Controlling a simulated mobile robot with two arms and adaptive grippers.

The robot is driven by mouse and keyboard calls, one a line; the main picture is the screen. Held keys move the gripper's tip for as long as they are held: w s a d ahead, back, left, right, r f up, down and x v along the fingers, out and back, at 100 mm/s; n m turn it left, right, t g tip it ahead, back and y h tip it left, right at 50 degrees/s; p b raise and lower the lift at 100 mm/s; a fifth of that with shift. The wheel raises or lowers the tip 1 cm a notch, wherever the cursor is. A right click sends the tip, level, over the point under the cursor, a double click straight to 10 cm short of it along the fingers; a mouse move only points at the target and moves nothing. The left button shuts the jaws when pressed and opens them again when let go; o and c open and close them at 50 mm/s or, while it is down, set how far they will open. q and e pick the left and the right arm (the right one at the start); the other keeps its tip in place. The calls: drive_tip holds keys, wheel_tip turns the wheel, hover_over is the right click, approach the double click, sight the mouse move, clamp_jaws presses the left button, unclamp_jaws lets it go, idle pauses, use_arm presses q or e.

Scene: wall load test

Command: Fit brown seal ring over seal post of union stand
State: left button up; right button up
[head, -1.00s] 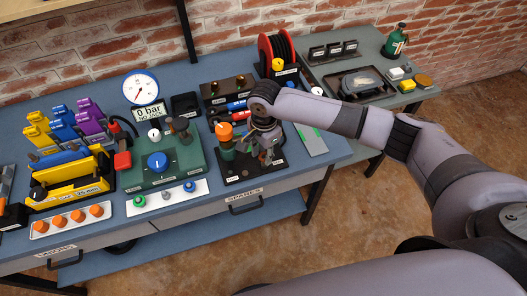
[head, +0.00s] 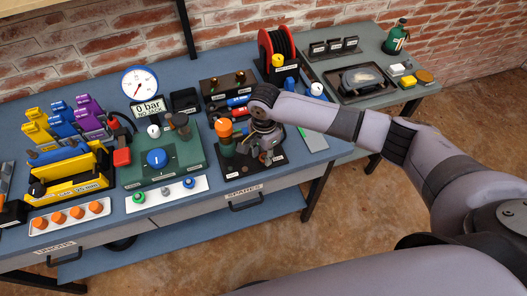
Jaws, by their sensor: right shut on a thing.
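The union stand (head: 274,162) is a dark base plate near the front edge of the blue bench. A green post with an orange top (head: 225,128) stands on its left side. My right gripper (head: 265,155) is low over the right part of the stand, pointing down. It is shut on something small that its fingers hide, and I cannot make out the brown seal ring. The seal post is also hidden behind the gripper or too small to tell. My left gripper is not in view.
A green test block (head: 183,160) with a blue knob stands left of the stand. Behind are a black box (head: 227,88) and a red reel (head: 279,52). A grey side table (head: 345,107) holds a tray. Free bench lies right of the stand.

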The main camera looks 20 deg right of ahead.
drive_tip(key=o, duration=0.8)
drive_tip(key=shift+c, duration=0.2)
drive_tip(key=shift+o, duration=0.5)
drive_tip(key=shift+o, duration=1.2)
wheel_tip(320, 180, up, 8)
drive_tip(key=p, duration=1)
